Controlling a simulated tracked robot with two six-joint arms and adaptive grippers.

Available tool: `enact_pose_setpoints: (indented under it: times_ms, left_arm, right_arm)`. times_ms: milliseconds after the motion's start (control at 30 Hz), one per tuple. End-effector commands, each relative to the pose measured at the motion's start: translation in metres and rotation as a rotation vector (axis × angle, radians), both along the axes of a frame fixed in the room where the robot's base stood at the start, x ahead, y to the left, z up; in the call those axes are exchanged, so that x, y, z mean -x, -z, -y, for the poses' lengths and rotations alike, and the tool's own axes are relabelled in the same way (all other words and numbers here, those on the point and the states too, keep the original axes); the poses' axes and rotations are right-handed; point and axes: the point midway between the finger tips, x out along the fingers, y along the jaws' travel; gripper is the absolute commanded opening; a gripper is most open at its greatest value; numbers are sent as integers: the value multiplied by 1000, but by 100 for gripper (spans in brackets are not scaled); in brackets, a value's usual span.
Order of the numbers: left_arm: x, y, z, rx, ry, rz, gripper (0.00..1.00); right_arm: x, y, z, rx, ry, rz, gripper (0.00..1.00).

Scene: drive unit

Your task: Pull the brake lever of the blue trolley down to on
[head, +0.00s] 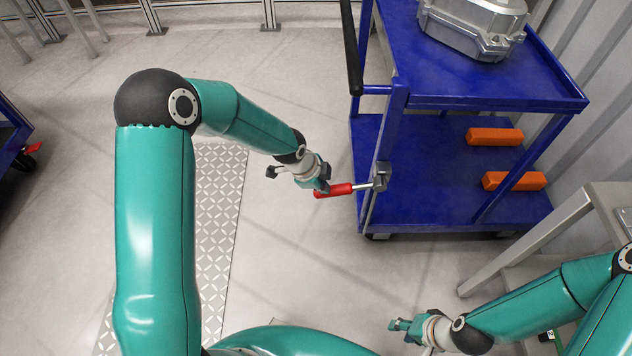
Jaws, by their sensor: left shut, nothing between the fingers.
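The blue trolley (418,205) stands right of centre. Its brake lever (338,190) has a red grip and a metal rod, and sticks out to the left from a grey bracket (381,177) on the trolley's front corner post. My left gripper (323,181) is shut at the red grip, with nothing held between its fingers. It overlaps the grip in the view; I cannot tell whether it touches it. My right gripper (397,325) is low in the view, away from the trolley; its fingers are too small to judge.
A grey metal housing (474,25) sits on the trolley's top shelf. Two orange blocks (495,137) (514,181) lie on the lower shelf. A black push handle (351,48) rises at the trolley's left. A metal table (590,205) stands at right.

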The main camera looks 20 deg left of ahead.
Motion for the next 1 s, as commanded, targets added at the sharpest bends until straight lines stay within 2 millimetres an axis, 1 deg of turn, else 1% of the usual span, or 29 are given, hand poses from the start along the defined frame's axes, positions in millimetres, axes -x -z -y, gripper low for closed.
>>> enact_pose_setpoints:
  times_ms: [33,133,267,300,333,500,633,800,1000]
  left_arm:
    - [7,3,1,-1,5,-23,0]
    - [9,-11,0,-1,6,-18,0]
    - [11,-38,-2,-2,5,-5,0]
    - [11,-48,-3,-2,5,-1,0]
    - [16,-44,-12,-1,-1,-3,0]
    - [34,-63,-40,-1,-3,1,0]
    - [45,-74,-57,-1,0,3,0]
    - [54,-82,-70,-1,4,3,0]
    - [57,-85,-75,-1,6,3,0]
  right_arm:
    - [0,-3,0,0,0,0,40]
    - [0,-13,0,0,0,0,40]
    - [0,-31,0,0,0,0,40]
    - [0,-38,0,0,0,0,40]
    - [0,-33,0,0,-1,1,40]
    - [0,-37,0,0,0,0,40]
    - [0,-38,0,0,0,0,40]
    - [0,-38,0,0,0,0,40]
    - [0,-38,0,0,0,0,40]
